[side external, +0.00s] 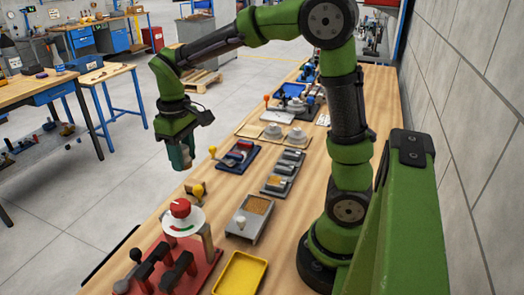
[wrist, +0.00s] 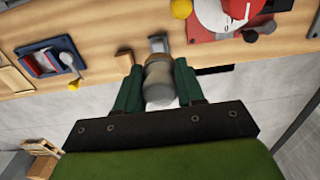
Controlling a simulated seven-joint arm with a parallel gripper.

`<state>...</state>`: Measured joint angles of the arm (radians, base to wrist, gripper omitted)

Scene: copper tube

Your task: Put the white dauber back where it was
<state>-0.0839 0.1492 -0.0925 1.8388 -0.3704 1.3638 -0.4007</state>
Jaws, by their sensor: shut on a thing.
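My gripper (wrist: 158,88) is shut on a round, pale grey-brown piece with a whitish end (wrist: 159,92), which looks like the white dauber. In the side view my gripper (side external: 181,158) points down, high at the left edge of the bench. The held piece is hidden there by the fingers. A grey tray (side external: 246,227) with a tan pad stands on the bench, below and to the right of my gripper. A small white-topped piece (side external: 240,222) shows at this tray; I cannot tell exactly what it is.
A red fixture (side external: 185,272) with a white disc and red knob stands at the near end, beside a yellow tray (side external: 240,274). A blue tray (side external: 238,157) and a grey slotted holder (side external: 283,172) lie farther back. Bare wood lies between them. A wall is on the right.

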